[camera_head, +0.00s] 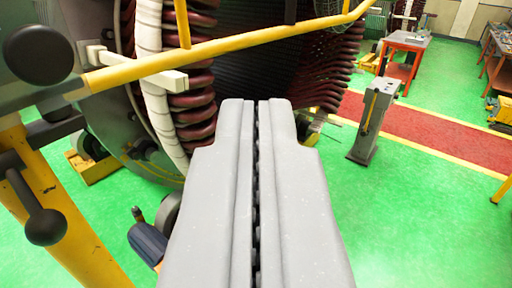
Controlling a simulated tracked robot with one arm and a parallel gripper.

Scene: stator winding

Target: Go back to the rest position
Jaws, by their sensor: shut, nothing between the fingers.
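My gripper (258,104) reaches up the middle of the picture as two light grey fingers. The fingers lie side by side with only a narrow dark seam between them, and they hold nothing. Past the fingertips stands the stator (290,65), with a dark ribbed bore and dark red winding coils around its edge. A white wrapped ring (150,60) runs along the coils on the left. The fingertips overlap the stator's lower part in the picture; I cannot tell how far apart they are.
A yellow bar (225,44) crosses in front of the stator. A yellow post (62,215) with black knobs stands at the left. A grey pedestal (372,125) stands at the right, near a red floor strip (435,128) and a red table (403,55). Green floor (420,225) is clear at the lower right.

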